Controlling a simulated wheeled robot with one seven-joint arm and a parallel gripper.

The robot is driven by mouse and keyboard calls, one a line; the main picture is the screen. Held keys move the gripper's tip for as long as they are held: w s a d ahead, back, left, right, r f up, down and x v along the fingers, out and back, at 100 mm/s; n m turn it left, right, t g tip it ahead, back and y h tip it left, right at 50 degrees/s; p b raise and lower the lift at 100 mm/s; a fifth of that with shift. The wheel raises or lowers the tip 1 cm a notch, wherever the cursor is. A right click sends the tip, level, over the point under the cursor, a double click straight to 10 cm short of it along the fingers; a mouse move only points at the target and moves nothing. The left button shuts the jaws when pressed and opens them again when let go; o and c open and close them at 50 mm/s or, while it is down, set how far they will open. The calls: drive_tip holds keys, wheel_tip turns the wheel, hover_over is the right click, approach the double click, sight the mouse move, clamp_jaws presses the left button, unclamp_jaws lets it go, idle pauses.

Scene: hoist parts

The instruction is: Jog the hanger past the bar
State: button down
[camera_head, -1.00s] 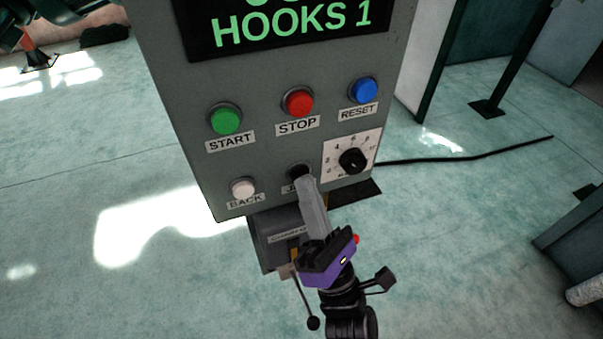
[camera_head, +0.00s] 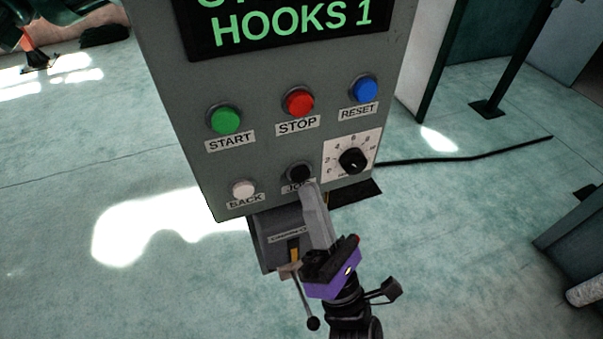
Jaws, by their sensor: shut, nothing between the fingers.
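The grey control panel (camera_head: 265,150) stands in the middle. Its black JOG button (camera_head: 299,173) is at the lower middle, and its label is partly covered by my gripper. My gripper (camera_head: 308,190) is shut and empty, its tip just below and to the right of the JOG button; the tip looks apart from the button cap. The display (camera_head: 290,24) reads "HOOKS 1", with a cut-off line above it. Neither the hanger nor the bar can be made out in this view.
The panel also carries START (camera_head: 225,119), STOP (camera_head: 298,102), RESET (camera_head: 364,89) and BACK (camera_head: 243,189) buttons and a dial (camera_head: 353,160). A grey box with a lever (camera_head: 304,302) sits below. A black cable (camera_head: 465,157) crosses the floor at right.

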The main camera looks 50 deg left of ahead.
drive_tip(key=d, duration=0.1)
drive_tip(key=s+d, duration=0.1)
drive_tip(key=d, duration=0.1)
drive_tip(key=s+d, duration=0.1)
drive_tip(key=shift+d, duration=0.35)
idle(1.2)
